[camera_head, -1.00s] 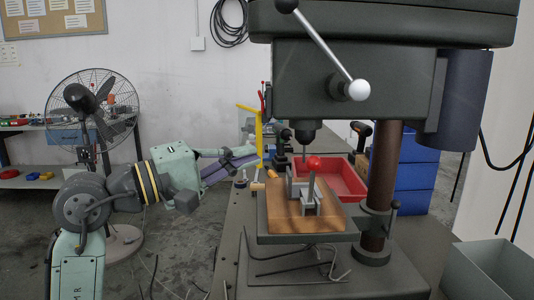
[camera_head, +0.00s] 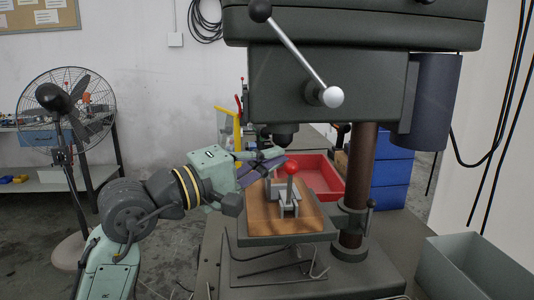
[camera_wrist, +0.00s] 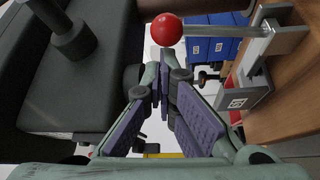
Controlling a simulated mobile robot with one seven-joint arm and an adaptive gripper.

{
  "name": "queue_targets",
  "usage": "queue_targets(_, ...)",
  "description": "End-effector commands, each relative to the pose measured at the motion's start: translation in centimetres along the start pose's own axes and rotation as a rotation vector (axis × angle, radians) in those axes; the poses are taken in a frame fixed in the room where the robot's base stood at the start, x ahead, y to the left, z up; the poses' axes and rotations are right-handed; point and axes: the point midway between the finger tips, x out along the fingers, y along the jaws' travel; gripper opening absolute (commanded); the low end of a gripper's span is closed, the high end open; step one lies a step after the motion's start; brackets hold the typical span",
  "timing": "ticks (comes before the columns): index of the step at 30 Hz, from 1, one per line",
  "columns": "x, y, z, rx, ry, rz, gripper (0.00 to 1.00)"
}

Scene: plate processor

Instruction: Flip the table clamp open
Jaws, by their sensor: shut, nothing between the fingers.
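The table clamp (camera_head: 288,200) is grey metal with a red ball (camera_head: 291,167) on its upright lever. It stands on the brown wooden board (camera_head: 262,215) of the drill press table. In the wrist view the red ball (camera_wrist: 166,30) is just beyond my fingertips, and the grey clamp (camera_wrist: 262,65) is at the upper right. My gripper (camera_head: 276,160), with purple finger pads, is shut and empty just left of the ball in the head view. Its fingers meet in the wrist view (camera_wrist: 166,82). I cannot tell whether the fingertips touch the ball.
The drill press head (camera_head: 330,95) and chuck (camera_head: 284,137) hang above the board. A red tray (camera_head: 322,180) and blue drawers (camera_head: 392,180) stand behind. Its brown column (camera_head: 359,170) is right of the board. A grey bin (camera_head: 470,270) is at the lower right.

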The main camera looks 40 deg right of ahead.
Motion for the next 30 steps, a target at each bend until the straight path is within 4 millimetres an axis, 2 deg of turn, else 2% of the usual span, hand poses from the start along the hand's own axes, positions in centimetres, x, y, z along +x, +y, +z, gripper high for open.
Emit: queue_targets(30,-0.7,0.1,1.3,0.135,-0.002,0.081,0.00)
